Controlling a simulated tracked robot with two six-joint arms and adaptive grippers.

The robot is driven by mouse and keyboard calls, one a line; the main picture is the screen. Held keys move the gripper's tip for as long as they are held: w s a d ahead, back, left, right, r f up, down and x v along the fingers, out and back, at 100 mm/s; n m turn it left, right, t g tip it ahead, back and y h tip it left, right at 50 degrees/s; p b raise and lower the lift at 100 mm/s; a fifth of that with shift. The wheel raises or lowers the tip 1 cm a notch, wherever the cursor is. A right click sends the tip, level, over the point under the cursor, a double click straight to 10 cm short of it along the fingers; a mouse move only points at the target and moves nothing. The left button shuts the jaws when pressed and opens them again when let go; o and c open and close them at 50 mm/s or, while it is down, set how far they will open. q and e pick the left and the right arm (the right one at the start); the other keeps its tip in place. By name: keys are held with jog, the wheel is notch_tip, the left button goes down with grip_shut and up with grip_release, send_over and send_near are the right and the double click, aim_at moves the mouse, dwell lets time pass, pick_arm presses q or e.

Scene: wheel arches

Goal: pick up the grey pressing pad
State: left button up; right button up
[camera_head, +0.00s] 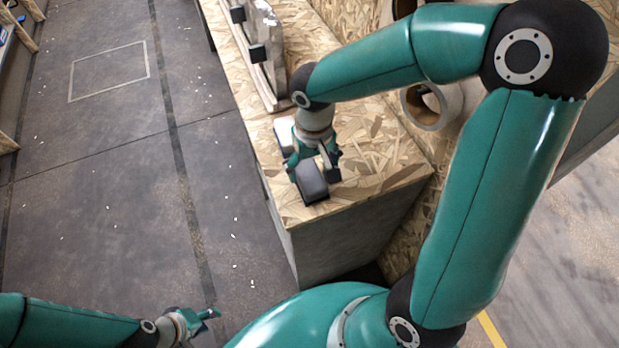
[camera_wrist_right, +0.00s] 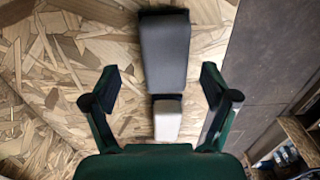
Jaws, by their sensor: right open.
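The grey pressing pad (camera_head: 311,183) is a dark grey block near the front corner of a chipboard bench top. It shows in the right wrist view (camera_wrist_right: 166,55), with a pale block (camera_wrist_right: 167,121) at its lower end. My right gripper (camera_head: 313,170) is over the pad, pointing down, and hides part of it. In the wrist view its open fingers (camera_wrist_right: 160,86) stand apart on either side, with visible gaps to the pad. My left gripper (camera_head: 208,314) is low over the floor at bottom left, away from the pad; its jaw opening is unclear.
The chipboard bench top (camera_head: 375,150) has bare room right of the pad, and its front edge is close. A pale upright piece with black clamps (camera_head: 257,53) stands at the back. A hollow tube (camera_head: 432,105) lies to the right. The grey floor (camera_head: 110,190) is largely clear.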

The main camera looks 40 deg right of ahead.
aim_at(309, 175)
jog(key=f, duration=0.4)
jog(key=shift+w+a+f, duration=0.2)
jog(key=shift+a+f, duration=0.05)
jog(key=shift+f, duration=0.05)
jog(key=c, duration=1.3)
